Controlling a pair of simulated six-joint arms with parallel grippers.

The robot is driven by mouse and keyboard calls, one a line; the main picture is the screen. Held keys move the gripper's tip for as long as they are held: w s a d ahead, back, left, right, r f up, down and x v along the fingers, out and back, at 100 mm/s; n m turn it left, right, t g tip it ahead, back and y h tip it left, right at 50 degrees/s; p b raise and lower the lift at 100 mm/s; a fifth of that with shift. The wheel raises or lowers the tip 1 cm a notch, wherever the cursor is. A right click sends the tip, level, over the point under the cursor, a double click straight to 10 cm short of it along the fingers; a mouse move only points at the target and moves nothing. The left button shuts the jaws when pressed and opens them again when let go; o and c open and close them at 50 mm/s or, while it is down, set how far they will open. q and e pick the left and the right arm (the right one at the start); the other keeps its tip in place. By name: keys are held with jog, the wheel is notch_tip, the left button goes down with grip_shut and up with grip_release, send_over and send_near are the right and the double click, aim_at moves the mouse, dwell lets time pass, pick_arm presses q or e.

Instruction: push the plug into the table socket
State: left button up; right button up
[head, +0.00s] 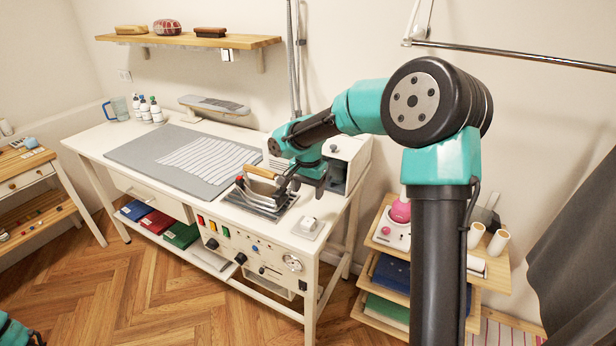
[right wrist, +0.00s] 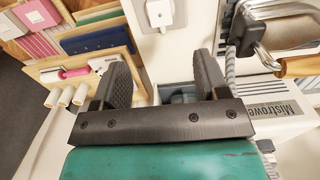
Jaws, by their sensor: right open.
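A small white plug (head: 309,222) is at the white table socket (head: 300,232), near the front right corner of the white table. In the right wrist view the plug (right wrist: 159,12) rests on the socket's square plate (right wrist: 178,22); I cannot tell how deep it sits. My right gripper (head: 304,184) is open and empty, above the table behind the socket and beside the iron. In the right wrist view its two dark fingers (right wrist: 162,60) are spread, with the plug beyond their tips. My left gripper is out of view; only a bit of that arm shows at the lower left.
An iron (head: 262,190) with a wooden handle sits on a dark rest left of the socket, close to my right gripper. A white box (head: 348,155) stands behind. A wooden shelf (head: 385,238) stands to the right. A grey pad (head: 150,150) covers the table's left part.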

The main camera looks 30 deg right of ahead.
jog(key=shift+r, duration=2.25)
